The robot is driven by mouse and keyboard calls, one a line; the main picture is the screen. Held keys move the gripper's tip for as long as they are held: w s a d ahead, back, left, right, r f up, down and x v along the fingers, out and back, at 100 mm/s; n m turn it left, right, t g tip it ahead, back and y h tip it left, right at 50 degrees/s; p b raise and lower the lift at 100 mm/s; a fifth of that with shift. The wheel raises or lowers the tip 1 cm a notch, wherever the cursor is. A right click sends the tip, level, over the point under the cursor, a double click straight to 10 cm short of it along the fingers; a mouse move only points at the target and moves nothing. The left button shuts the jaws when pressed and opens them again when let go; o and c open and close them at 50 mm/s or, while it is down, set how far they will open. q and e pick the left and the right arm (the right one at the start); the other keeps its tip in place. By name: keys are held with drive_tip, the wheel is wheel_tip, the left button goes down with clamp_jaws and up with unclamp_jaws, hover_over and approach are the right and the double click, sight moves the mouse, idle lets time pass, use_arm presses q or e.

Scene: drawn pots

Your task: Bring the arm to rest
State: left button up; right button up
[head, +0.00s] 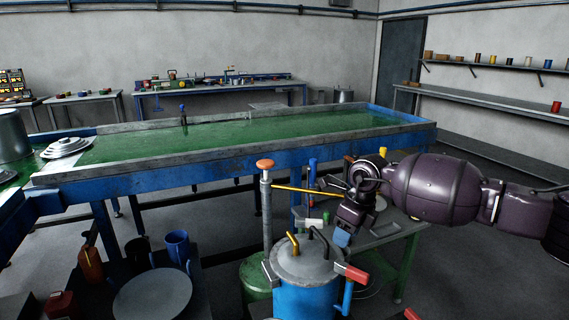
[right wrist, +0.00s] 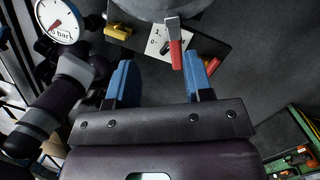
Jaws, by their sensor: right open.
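My right arm (head: 425,188), dark purple, comes in from the right edge of the head view. Its gripper (head: 342,238) points down, just right of and behind the blue pot (head: 305,300) with the grey lid (head: 303,262). In the right wrist view the gripper (right wrist: 158,78) has its two blue fingers spread with nothing held between them. A red-handled metal lever (right wrist: 175,45) shows near the right finger; I cannot tell whether they touch. My left gripper is not in view.
An upright grey post with an orange knob (head: 265,164) stands left of the gripper. A round gauge (right wrist: 60,20) and a card marked 1 and 0 (right wrist: 158,40) show in the right wrist view. A long green-topped table (head: 240,136) lies behind. Grey floor (head: 470,270) is open at right.

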drive_tip(key=s+a+r+m+t+y, duration=0.2)
drive_tip(key=a+r+m+y, duration=0.2)
drive_tip(key=a+r+y, duration=0.5)
drive_tip(key=s+a+r+m+t+y, duration=0.1)
drive_tip(key=s+a+r+m+y, duration=0.4)
drive_tip(key=a, duration=0.6)
drive_tip(key=s+d+f+m+t+h, duration=0.2)
drive_tip(key=d+f+m+t+h, duration=0.35)
drive_tip(key=d+f+m, duration=0.6)
drive_tip(key=s+d+f+m+t+h, duration=0.4)
drive_tip(key=f+m+t, duration=0.35)
drive_tip(key=m, duration=0.85)
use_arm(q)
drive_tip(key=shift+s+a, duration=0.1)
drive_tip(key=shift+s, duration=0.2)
use_arm(e)
drive_tip(key=s+d+f+m+g+h, duration=0.3)
drive_tip(key=s+d+f, duration=0.4)
drive_tip(key=s+f, duration=0.3)
drive_tip(key=s+d+f+m+g+h, duration=0.3)
drive_tip(key=s+d+f+m, duration=0.2)
drive_tip(key=s+f, duration=0.6)
drive_tip(key=s+d, duration=0.2)
drive_tip(key=s, duration=0.2)
drive_tip(key=shift+s+f+h, duration=0.15)
drive_tip(key=shift+s+h, duration=0.05)
drive_tip(key=shift+h, duration=0.15)
